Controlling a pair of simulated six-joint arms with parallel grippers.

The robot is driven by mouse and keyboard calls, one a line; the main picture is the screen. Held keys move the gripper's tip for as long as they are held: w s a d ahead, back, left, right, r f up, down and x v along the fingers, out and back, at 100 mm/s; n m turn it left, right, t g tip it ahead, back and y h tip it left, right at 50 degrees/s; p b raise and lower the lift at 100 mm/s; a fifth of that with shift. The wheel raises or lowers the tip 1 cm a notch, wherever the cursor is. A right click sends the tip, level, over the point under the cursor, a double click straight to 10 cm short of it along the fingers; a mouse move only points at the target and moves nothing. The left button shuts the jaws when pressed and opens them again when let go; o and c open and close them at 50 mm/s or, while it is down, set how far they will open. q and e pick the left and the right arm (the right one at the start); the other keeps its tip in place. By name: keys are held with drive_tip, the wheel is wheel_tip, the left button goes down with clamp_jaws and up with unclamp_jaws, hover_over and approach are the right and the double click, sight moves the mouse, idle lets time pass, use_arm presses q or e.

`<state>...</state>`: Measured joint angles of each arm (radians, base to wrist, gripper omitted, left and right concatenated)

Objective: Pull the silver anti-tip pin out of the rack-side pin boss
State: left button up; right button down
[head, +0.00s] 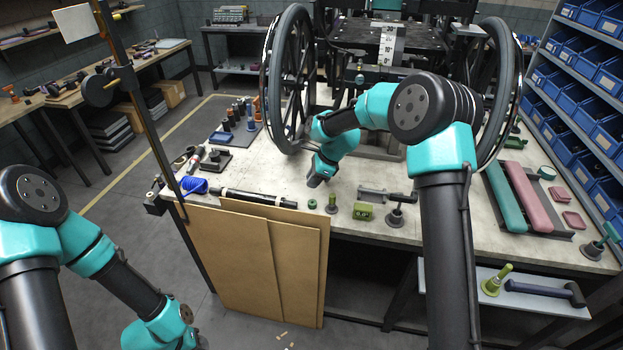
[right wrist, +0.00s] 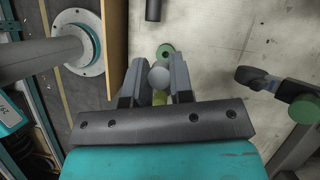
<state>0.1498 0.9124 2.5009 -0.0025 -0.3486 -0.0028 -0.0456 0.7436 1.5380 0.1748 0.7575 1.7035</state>
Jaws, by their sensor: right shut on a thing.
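My right gripper (head: 316,183) hangs over the front of the bench, near its middle. In the right wrist view its two dark fingers (right wrist: 158,80) are shut on a grey round knob, which I take to be the silver anti-tip pin (right wrist: 159,74). Yellow-green material shows just below the knob between the fingers; I cannot tell whether it belongs to the pin or to a boss. The pin cannot be made out in the head view. A small olive post (head: 331,204) stands close to the right of the gripper. My left gripper is outside the picture.
A green ring (head: 312,203) lies near the bench (head: 240,178) edge, and a dark rod (head: 258,197) lies left of it. An olive block (head: 362,211) and a grey stand (head: 396,213) are to the right. A wheelchair wheel (head: 288,80) rises behind. Brown panels (head: 235,255) lean in front.

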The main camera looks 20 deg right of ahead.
drive_tip(key=shift+f, duration=0.1)
drive_tip(key=shift+f, duration=2.8)
drive_tip(key=shift+f, duration=1)
drive_tip(key=c, duration=0.9)
unclamp_jaws()
drive_tip(key=v, duration=1.7)
drive_tip(key=shift+d+r, duration=0.1)
drive_tip(key=shift+r, duration=0.1)
